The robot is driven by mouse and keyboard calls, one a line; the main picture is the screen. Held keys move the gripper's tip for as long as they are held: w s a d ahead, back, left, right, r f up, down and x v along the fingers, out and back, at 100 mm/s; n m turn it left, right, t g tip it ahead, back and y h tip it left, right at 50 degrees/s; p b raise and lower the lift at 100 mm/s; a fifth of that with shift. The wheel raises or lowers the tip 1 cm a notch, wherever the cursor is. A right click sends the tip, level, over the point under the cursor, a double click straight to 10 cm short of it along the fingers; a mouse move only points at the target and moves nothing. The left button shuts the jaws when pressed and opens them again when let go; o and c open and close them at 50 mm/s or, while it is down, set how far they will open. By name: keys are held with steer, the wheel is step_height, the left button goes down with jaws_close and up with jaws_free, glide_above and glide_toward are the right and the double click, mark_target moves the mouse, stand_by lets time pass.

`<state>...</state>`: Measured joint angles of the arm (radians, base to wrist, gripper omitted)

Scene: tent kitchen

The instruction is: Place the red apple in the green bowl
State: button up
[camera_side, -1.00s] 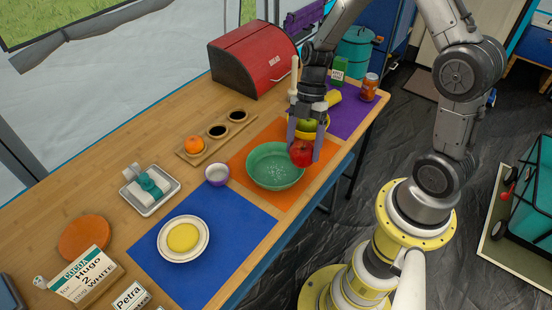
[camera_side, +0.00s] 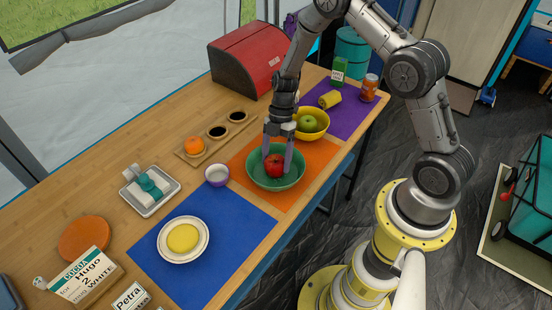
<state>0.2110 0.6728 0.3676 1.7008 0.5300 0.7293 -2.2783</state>
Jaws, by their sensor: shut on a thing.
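The red apple (camera_side: 275,166) is between the two fingers of my gripper (camera_side: 276,163), which is shut on it. The apple is inside the outline of the green bowl (camera_side: 262,181), within its rim. I cannot tell whether the apple touches the bowl's bottom. The green bowl stands on an orange mat (camera_side: 297,196). The fingers point down into the bowl, one on each side of the apple.
A yellow bowl (camera_side: 320,131) with a green apple (camera_side: 309,122) stands just behind. A small purple cup (camera_side: 217,174) is close on the left. A wooden holder with an orange (camera_side: 194,145) and a red bread box (camera_side: 248,58) are farther back.

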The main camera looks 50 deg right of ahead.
steer(key=shift+f, duration=0.15)
steer(key=o, duration=1.3)
steer(key=v, duration=1.2)
steer(key=s+a+r+m+t+h, duration=0.2)
steer(key=s+r+m, duration=0.25)
steer(key=r, duration=0.65)
steer(key=s+a+r+m+t, duration=0.1)
steer(key=s+r+m, duration=0.2)
steer(key=s, duration=0.3)
steer(key=s+a+r+m+t+h, duration=0.1)
steer(key=s+r+m+t, duration=0.1)
steer(key=s+m, duration=0.4)
steer(key=s+a+r+m+t+h, duration=0.1)
steer(key=s+r+m+t, duration=0.1)
steer(key=s+r+m, duration=0.2)
steer(key=shift+s+r+m, duration=0.2)
steer(key=shift+s+m, duration=0.05)
steer(key=shift+s, duration=0.55)
steer(key=shift+s+r+m, duration=0.2)
steer(key=shift+s, duration=0.6)
